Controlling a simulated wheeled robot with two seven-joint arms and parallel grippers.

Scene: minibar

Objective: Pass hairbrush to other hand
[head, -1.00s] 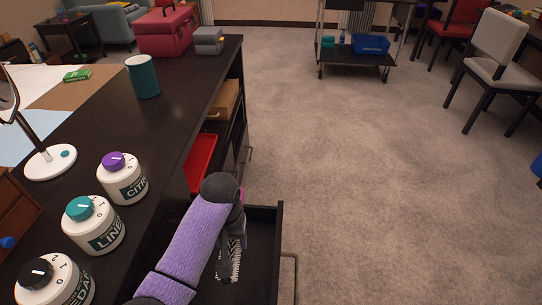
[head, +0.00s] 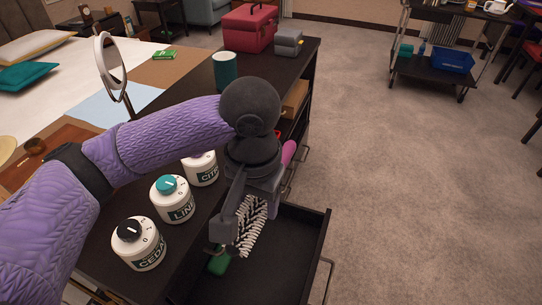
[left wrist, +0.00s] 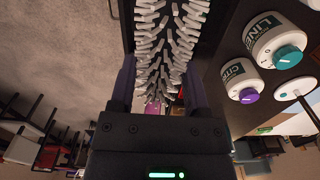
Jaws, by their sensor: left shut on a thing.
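The hairbrush (head: 253,226) has white bristles on a dark head, and a pink part (head: 289,152) shows beyond my left gripper. My left gripper (head: 246,206) is shut on the hairbrush and holds it above the open drawer. In the left wrist view the bristles (left wrist: 165,45) fill the space between the two fingers. Much of the brush is hidden behind the gripper in the head view. My right gripper is in neither view.
The open black drawer (head: 290,250) holds a green item (head: 219,262). On the dark counter stand several white dial jars (head: 171,200), a teal cup (head: 225,70), a round mirror (head: 112,65) and a red case (head: 249,28).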

